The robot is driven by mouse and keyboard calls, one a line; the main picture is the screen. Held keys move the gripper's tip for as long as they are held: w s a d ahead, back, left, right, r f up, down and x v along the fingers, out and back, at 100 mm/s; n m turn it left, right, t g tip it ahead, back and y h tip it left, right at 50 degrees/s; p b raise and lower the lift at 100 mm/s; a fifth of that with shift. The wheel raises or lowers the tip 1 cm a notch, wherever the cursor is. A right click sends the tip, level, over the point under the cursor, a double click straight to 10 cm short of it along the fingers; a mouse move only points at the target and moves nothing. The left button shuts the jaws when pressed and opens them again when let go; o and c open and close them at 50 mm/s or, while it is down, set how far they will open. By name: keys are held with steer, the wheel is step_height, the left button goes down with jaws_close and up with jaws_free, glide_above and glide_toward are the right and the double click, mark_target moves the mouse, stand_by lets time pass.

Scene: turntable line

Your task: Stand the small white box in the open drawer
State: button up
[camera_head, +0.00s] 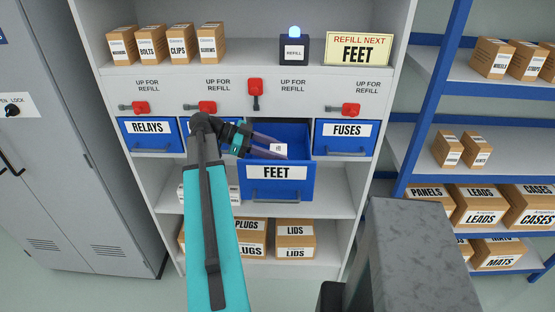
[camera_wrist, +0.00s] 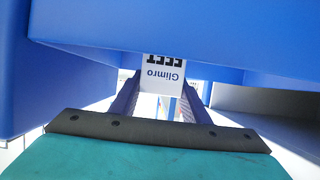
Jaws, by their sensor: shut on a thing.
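The small white box (camera_head: 279,149) has dark print and shows over the opening of the blue drawer marked FEET (camera_head: 246,181), which is pulled out. My gripper (camera_head: 269,148) reaches in from the left and is shut on the box. In the wrist view the box (camera_wrist: 163,72) sits between my two fingers (camera_wrist: 162,92), its "Glimro" label upside down. A blue surface hides part of the box there. I cannot tell whether the box touches the drawer floor.
Shut drawers marked RELAYS (camera_head: 153,147) and FUSES (camera_head: 344,148) flank the open one. Red levers line the panel above, the one over FEET (camera_head: 255,90) upright. A sign (camera_head: 358,50) reads "Refill next FEET". A blue rack (camera_head: 425,100) stands at right.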

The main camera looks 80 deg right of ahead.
steer(key=shift+f+p, duration=0.55)
steer(key=shift+f, duration=1.15)
steer(key=shift+f, duration=0.2)
steer(key=o, duration=1.2)
steer(key=shift+r, duration=0.1)
steer(key=shift+c, duration=0.2)
steer(key=shift+r, duration=0.15)
steer(key=shift+w+b, duration=0.45)
steer(key=shift+w, duration=0.15)
steer(key=p+v, duration=0.1)
steer(key=v, duration=0.9)
steer(key=shift+w+r, duration=0.15)
steer(key=shift+r, duration=0.25)
